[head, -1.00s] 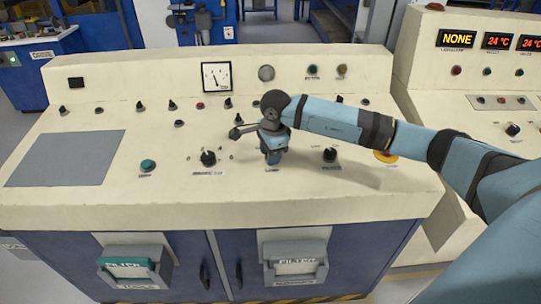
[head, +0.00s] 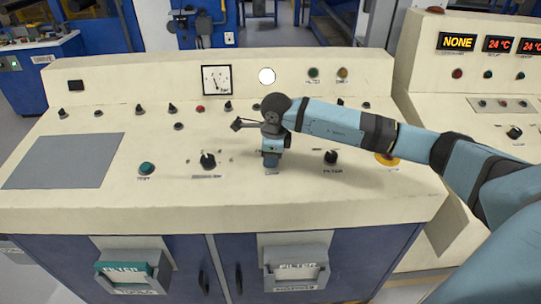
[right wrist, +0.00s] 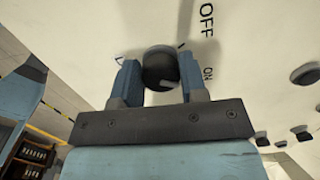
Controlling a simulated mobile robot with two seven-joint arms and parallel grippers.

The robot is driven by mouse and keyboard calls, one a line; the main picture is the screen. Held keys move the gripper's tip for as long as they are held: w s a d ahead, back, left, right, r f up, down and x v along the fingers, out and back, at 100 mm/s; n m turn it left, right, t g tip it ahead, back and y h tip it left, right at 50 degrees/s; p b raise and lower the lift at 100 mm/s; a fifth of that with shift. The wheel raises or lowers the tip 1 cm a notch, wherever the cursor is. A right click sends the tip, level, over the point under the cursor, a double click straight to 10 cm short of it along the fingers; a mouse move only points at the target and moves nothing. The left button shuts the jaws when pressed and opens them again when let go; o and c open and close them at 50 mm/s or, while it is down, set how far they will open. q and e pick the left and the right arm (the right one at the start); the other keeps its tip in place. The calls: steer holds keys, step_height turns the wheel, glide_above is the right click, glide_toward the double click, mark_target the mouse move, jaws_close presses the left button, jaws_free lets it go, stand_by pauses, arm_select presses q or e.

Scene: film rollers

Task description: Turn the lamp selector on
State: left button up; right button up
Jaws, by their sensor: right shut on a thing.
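The lamp selector is a round black knob (right wrist: 160,70) on the cream console, seen between the blue fingers in the right wrist view. My right gripper (right wrist: 158,78) is shut on it, one finger on each side. The labels OFF and ON are printed to the right of the knob in that view. In the head view my right gripper (head: 271,163) points down at the console and hides the knob. A round indicator lamp (head: 266,76) on the upright back panel glows white. My left gripper is not in view.
A black knob (head: 208,160) stands left of the gripper, and the FILTER knob (head: 331,157) stands right of it. A green button (head: 147,168) and a grey panel (head: 65,160) lie farther left. Several small switches line the back.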

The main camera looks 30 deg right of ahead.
steer(key=o, duration=0.9)
steer(key=shift+r, duration=0.1)
steer(key=r, duration=0.4)
steer(key=s+r, duration=0.1)
steer(key=r, duration=0.4)
steer(key=s+r, duration=0.1)
steer(key=r, duration=0.3)
steer(key=shift+d+r, duration=0.1)
steer(key=shift+r, duration=0.2)
steer(key=shift+f, duration=0.1)
